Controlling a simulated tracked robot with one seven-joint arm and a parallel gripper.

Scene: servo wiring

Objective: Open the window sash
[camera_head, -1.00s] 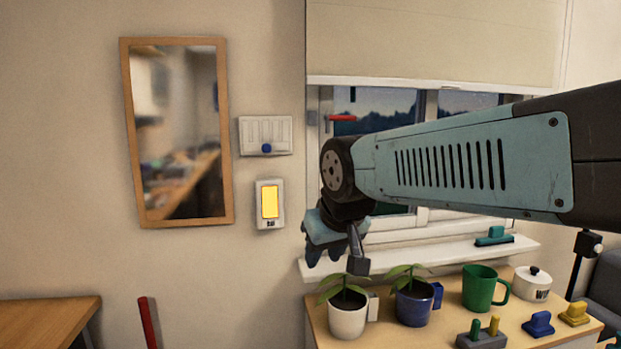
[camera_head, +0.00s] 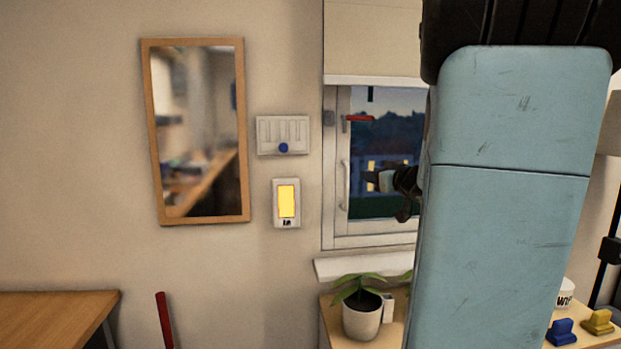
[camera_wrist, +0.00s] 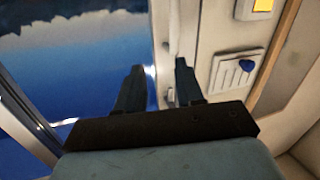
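The window sash (camera_head: 344,215) is white-framed, with dark glass, and appears to sit in its frame in the head view. A white upright pull (camera_head: 345,184) is on its left side, and a red lever (camera_head: 358,118) lies horizontal near its upper left. My gripper (camera_head: 374,182) is in front of the glass, right of the white pull; my own arm hides the sash's right part. In the wrist view my gripper (camera_wrist: 158,72) has its two fingers apart, with the pale sash and frame edge behind the gap. I see nothing held between them.
Left of the window are a panel with a blue knob (camera_head: 283,147), a lit yellow switch (camera_head: 286,203) and a mirror (camera_head: 196,130). A sill (camera_head: 363,265) runs below the window, above a potted plant (camera_head: 361,316) on a wooden surface. A blind (camera_head: 370,45) hangs above.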

